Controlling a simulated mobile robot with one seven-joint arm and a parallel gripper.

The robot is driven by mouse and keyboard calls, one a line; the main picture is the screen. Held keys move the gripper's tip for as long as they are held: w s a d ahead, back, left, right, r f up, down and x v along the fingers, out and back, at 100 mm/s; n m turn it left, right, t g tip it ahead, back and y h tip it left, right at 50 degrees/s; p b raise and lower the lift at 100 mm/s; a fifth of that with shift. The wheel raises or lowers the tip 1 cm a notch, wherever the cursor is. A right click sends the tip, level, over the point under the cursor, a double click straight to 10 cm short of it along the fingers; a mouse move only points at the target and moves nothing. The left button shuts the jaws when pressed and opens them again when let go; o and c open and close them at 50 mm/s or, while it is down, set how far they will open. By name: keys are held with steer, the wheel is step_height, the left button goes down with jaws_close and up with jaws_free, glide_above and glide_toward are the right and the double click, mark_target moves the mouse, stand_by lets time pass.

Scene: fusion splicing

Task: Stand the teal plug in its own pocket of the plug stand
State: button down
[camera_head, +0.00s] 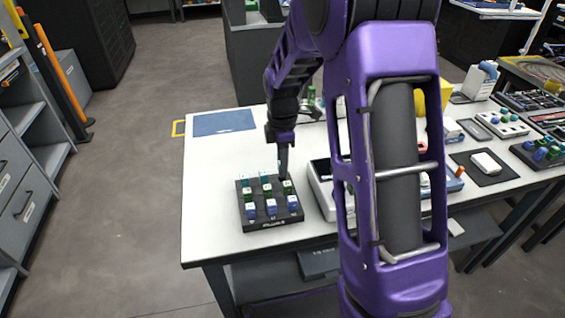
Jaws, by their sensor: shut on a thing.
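The plug stand (270,224) is a dark block near the front left of the white table. It holds small plugs in rows, with teal ones at the back, green ones in the middle and blue ones at the front. My gripper (284,176) points down at the back right corner of the stand and is shut. A small teal plug (287,184) shows right at its fingertips. At this size I cannot tell whether the plug is seated in the pocket or just above it. My gripper partly hides that pocket.
A blue mat (224,122) lies at the table's back left, with clear white surface in front of it. A pale device (322,190) stands close to the right of the stand, partly behind my purple arm. Other trays and plug holders crowd the right side.

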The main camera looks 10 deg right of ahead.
steer(key=shift+f+b, duration=0.55)
steer(key=shift+f, duration=0.75)
stand_by(0.9)
steer(key=c, duration=0.6)
jaws_free()
steer(key=shift+r+p, duration=2.3)
steer(key=shift+r, duration=0.7)
